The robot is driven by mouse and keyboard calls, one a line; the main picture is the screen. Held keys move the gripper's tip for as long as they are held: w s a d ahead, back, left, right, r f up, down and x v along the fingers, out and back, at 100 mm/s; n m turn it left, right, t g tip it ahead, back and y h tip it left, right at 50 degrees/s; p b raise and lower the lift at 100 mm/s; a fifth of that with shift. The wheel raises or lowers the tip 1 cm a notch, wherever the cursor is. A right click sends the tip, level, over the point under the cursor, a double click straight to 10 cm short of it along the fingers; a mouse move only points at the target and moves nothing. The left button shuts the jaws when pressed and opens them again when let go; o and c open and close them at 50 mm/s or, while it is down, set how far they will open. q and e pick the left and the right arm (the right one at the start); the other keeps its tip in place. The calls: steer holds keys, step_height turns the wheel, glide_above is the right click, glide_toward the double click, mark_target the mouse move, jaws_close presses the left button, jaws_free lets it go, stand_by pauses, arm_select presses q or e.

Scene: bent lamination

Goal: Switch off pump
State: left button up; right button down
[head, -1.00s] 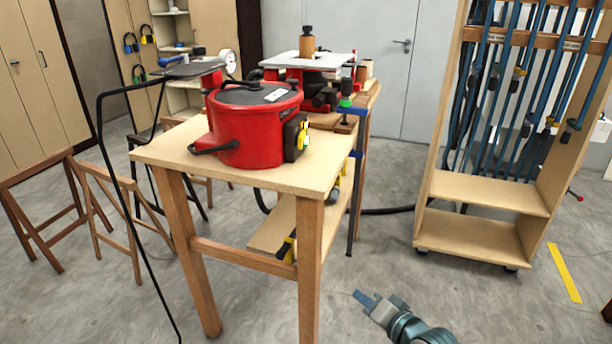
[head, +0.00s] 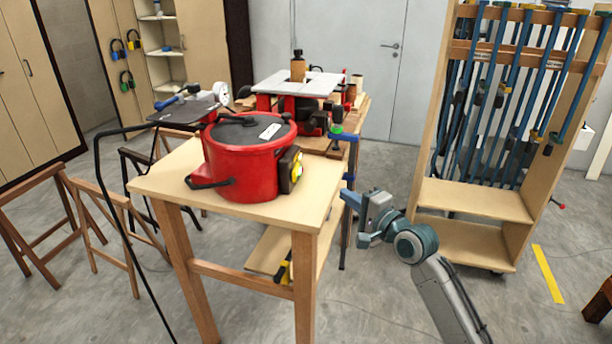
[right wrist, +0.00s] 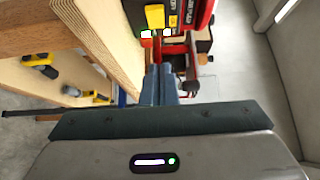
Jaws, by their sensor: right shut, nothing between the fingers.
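The red round pump (head: 240,165) with a dark lid stands on the wooden table (head: 165,183). Its dark switch box with a yellow part (head: 291,170) is on its right side. In the right wrist view the yellow part (right wrist: 155,16) shows at the top, beside the red body (right wrist: 200,12). My right gripper (head: 347,197) is shut and empty, just off the table's right edge, to the right of the switch box and apart from it. Its blue fingers (right wrist: 162,84) point up the wrist view toward the box. The switch's position cannot be told. My left gripper is out of view.
A red machine with a pale top (head: 300,82) stands behind the pump. A blue clamp (head: 349,165) is beside the table's right edge. A wooden clamp rack (head: 470,197) stands at the right.

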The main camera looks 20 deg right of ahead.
steer(key=p, duration=0.2)
glide_toward(298, 172)
steer(key=w, duration=0.2)
steer(key=w+d, duration=0.1)
steer(key=shift+w+d+r, duration=0.15)
steer(key=shift+w+r, duration=0.1)
steer(key=shift+r, duration=0.15)
steer(key=a, duration=0.1)
steer(key=w+a+p, duration=0.1)
steer(key=a, duration=0.1)
steer(key=shift+w+a, duration=0.15)
steer(key=shift+w+a+f, duration=0.1)
steer(key=shift+f, duration=0.05)
